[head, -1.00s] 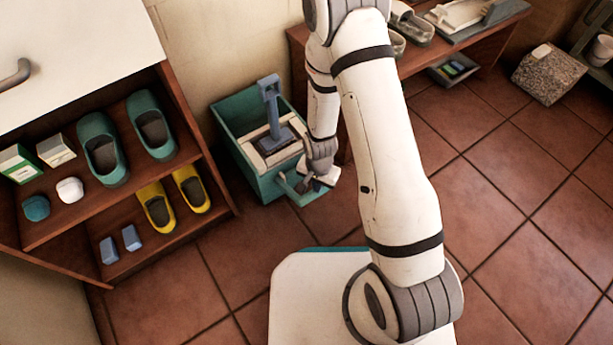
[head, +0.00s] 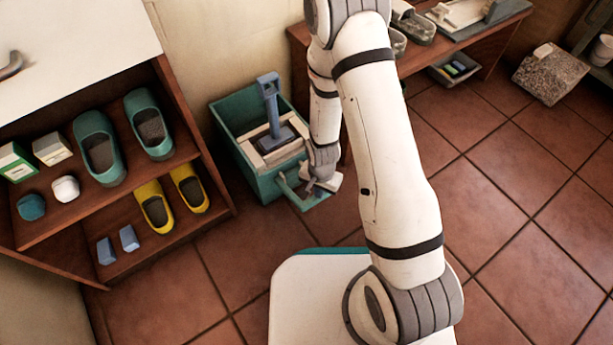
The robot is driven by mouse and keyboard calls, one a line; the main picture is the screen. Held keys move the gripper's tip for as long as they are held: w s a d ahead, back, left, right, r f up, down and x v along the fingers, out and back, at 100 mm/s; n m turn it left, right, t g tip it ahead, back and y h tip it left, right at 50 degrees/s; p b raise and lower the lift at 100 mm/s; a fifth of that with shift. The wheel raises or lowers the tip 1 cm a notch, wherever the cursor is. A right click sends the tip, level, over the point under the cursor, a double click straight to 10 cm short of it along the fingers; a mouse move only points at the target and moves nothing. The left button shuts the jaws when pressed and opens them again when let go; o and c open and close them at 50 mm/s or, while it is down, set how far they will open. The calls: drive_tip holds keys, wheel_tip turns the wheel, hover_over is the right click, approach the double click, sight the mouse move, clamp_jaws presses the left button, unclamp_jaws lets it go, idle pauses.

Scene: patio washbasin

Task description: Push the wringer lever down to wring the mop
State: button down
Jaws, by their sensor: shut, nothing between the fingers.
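A teal mop bucket (head: 263,188) stands on the floor against the wall. Inside it is a pale wringer frame (head: 255,158) with a blue-grey upright piece (head: 271,105) rising from a dark block; I cannot tell for sure whether this is the mop. A teal bar (head: 287,193), which looks like the wringer lever, sticks out low at the bucket's front right. My gripper (head: 311,187) is shut and empty, pointing down at the bar's right end. It overlaps the bar in the picture; I cannot tell whether they touch.
At left an open shelf (head: 225,200) holds teal and yellow clogs, boxes and small items. A wooden bench (head: 480,62) with shoes stands behind my arm. A speckled stone block (head: 550,75) lies at right. The tiled floor (head: 500,220) at right is clear.

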sight(321, 201)
drive_tip(key=shift+s+d+f+b, duration=0.15)
drive_tip(key=shift+s+f+b, duration=0.05)
drive_tip(key=shift+f+b, duration=0.55)
drive_tip(key=shift+f, duration=0.1)
drive_tip(key=shift+s+d+f, duration=0.1)
drive_tip(key=shift+s+f, duration=0.1)
drive_tip(key=shift+f, duration=0.7)
drive_tip(key=shift+s+d+f, duration=0.1)
drive_tip(key=shift+s+f, duration=0.1)
drive_tip(key=shift+f, duration=0.85)
drive_tip(key=shift+f, duration=1.05)
idle(0.4)
